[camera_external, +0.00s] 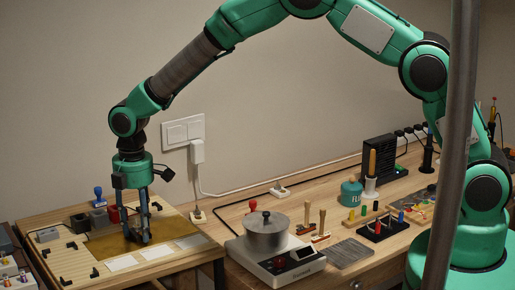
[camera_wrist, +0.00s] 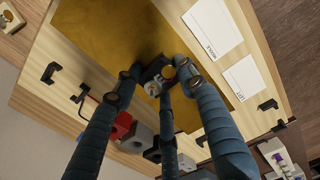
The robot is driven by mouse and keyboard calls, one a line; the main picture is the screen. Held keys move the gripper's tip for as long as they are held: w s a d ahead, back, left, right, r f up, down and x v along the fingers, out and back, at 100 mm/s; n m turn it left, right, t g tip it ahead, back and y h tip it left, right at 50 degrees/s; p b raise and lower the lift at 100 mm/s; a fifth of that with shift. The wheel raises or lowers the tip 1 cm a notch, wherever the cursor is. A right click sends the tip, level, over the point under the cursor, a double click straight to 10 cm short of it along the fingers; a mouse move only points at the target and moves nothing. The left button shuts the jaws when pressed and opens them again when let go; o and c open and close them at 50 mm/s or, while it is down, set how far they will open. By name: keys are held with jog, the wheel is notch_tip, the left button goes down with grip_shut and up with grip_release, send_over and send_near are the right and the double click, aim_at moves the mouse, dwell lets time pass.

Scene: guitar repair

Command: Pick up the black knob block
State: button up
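A small dark block with a round knob and pale markings (camera_wrist: 153,84) sits among the fingertips of my gripper (camera_wrist: 158,72) in the wrist view. It appears to be the black knob block. My gripper (camera_external: 139,238) points straight down over the brown mat (camera_external: 185,243) in the external view, its blue-grey fingers low at the mat. The fingers surround the block closely and hide most of it in the external view. I cannot tell whether they press on it or whether it is off the mat.
A black block (camera_external: 79,223), a grey block (camera_external: 99,218), a red piece (camera_external: 114,215) and a blue stamp (camera_external: 98,196) stand behind and left of the gripper. White cards (camera_external: 121,263) lie in front. A scale with a metal pot (camera_external: 266,240) stands to the right.

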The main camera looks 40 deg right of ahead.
jog(key=shift+r, duration=0.15)
jog(key=shift+r, duration=0.55)
jog(key=shift+s+d+r+p, duration=0.15)
jog(key=shift+r+p, duration=0.15)
jog(key=shift+r, duration=0.3)
jog(key=shift+s+d+r+p, duration=0.15)
jog(key=shift+r+p, duration=0.1)
jog(key=shift+r, duration=0.35)
jog(key=s+d, duration=0.3)
jog(key=s, duration=0.1)
jog(key=s+d+p, duration=0.1)
jog(key=s+d, duration=0.2)
jog(key=s, duration=0.1)
jog(key=s+d+r, duration=0.1)
jog(key=s+d, duration=0.2)
jog(key=s, duration=0.1)
jog(key=shift+d+r+p, duration=0.1)
jog(key=shift+p, duration=0.3)
jog(key=shift+c, duration=0.2)
